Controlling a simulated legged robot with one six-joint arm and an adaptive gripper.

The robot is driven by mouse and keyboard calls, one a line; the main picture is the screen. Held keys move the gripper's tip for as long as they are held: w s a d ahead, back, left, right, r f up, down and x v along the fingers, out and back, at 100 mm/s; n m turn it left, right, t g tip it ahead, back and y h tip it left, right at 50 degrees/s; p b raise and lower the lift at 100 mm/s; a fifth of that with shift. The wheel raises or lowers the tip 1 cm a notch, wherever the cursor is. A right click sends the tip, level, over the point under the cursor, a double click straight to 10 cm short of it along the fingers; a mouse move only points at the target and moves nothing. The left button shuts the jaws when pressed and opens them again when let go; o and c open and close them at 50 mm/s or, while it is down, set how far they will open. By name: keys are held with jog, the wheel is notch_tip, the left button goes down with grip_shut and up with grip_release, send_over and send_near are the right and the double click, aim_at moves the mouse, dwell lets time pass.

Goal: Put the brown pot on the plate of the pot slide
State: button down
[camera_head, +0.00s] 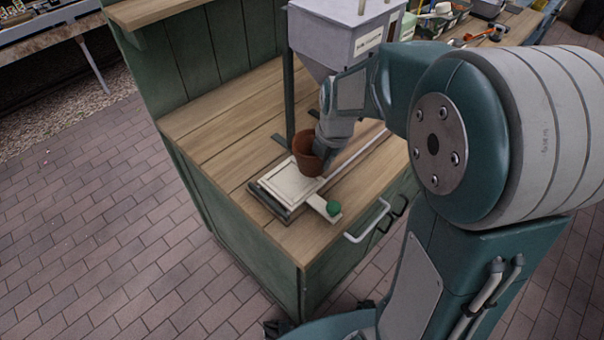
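The brown pot (304,155) is at or just above the far right corner of a cream square plate (283,184). The plate is part of the pot slide, which lies on the wooden bench top near its front corner. A cream lever with a green knob (333,208) sticks out from the slide toward the front edge. My gripper (322,150) is at the right side of the pot, touching or overlapping it. The fingertips are hidden by the pot and my wrist, so their grip is unclear. I cannot tell whether the pot rests on the plate.
A grey hopper (322,40) on green posts stands behind the pot. The green cabinet has a white handle (367,221) on its front. Bins and tools (440,18) lie at the back right. The bench top left of the slide (215,125) is clear.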

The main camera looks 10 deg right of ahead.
aim_at(307, 161)
jog(key=a, duration=0.4)
jog(key=shift+a, duration=0.15)
jog(key=f, duration=0.1)
jog(key=a+f, duration=0.1)
jog(key=shift+s+f, duration=0.1)
jog(key=shift+f, duration=0.65)
jog(key=c, duration=0.8)
grip_release()
